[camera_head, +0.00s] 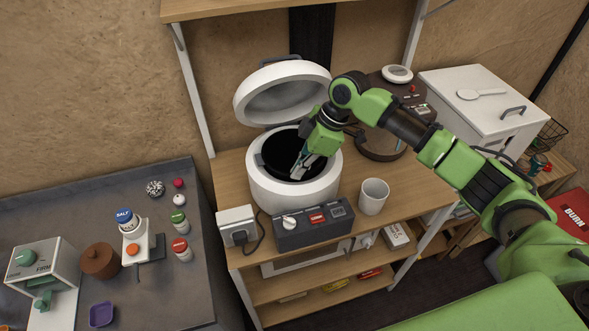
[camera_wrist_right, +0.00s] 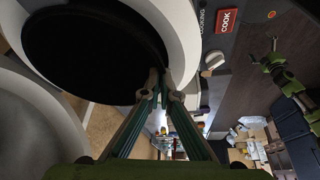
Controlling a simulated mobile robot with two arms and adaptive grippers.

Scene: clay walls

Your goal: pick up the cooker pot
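The cooker pot (camera_head: 273,158) is a black round pot seated inside a white rice cooker (camera_head: 292,193) on the wooden shelf table. The cooker's lid (camera_head: 285,98) stands open behind it. My right gripper (camera_head: 301,170) reaches down at the right side of the pot's opening. In the right wrist view its two fingertips (camera_wrist_right: 160,80) nearly meet at the rim of the black pot (camera_wrist_right: 90,50), with the rim appearing between them. My left gripper (camera_wrist_right: 272,58) shows small at the right of the wrist view, away from the cooker; its fingers are too small to read.
A grey control box (camera_head: 314,229) and a white mug (camera_head: 373,196) stand in front of the cooker. A dark round appliance (camera_head: 380,146) and a white box (camera_head: 482,105) are to the right. A grey counter (camera_head: 145,285) holds shakers, left. The raised lid limits room behind.

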